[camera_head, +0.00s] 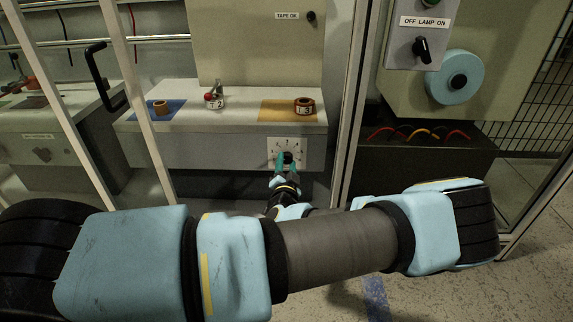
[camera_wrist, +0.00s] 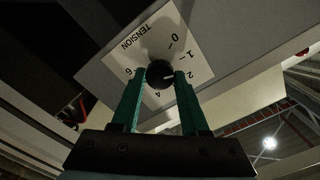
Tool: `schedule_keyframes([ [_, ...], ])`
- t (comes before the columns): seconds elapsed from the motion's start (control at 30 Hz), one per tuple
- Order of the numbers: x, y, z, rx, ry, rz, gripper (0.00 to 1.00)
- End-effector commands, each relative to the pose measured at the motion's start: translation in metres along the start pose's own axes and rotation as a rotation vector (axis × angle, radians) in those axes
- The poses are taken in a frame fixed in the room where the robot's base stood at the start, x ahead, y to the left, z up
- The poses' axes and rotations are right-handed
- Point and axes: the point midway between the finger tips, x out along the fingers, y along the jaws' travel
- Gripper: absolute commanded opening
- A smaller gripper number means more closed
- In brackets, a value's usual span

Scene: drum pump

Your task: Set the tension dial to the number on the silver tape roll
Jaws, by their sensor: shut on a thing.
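The tension dial (camera_wrist: 158,73) is a black knob on a white plate marked TENSION (camera_wrist: 140,48). Its white line points right in the wrist view, toward the 2. My gripper (camera_wrist: 160,76) has its green fingers on either side of the knob and is shut on it; the fingers hide part of the scale. In the head view the gripper (camera_head: 287,164) is at the plate (camera_head: 299,143) on the bench front. A pale silver-looking roll (camera_head: 214,103) showing a 2 stands mid-bench, with a red-topped thing at it.
A dark red roll (camera_head: 304,106) showing a 3 stands on an orange mat (camera_head: 272,106). A small brown roll (camera_head: 160,106) is on a blue mat (camera_head: 176,103). A frame post (camera_head: 352,110) stands right of the dial. A panel with a black switch (camera_head: 421,48) is farther right.

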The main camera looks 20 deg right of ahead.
Motion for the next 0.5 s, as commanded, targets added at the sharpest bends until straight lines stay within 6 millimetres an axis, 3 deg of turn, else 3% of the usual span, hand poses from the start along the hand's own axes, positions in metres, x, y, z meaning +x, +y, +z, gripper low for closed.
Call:
schedule_keyframes([
  [0.5, 0.0001, 0.0005, -0.0005, 0.401, 0.002, 0.001, 0.0],
])
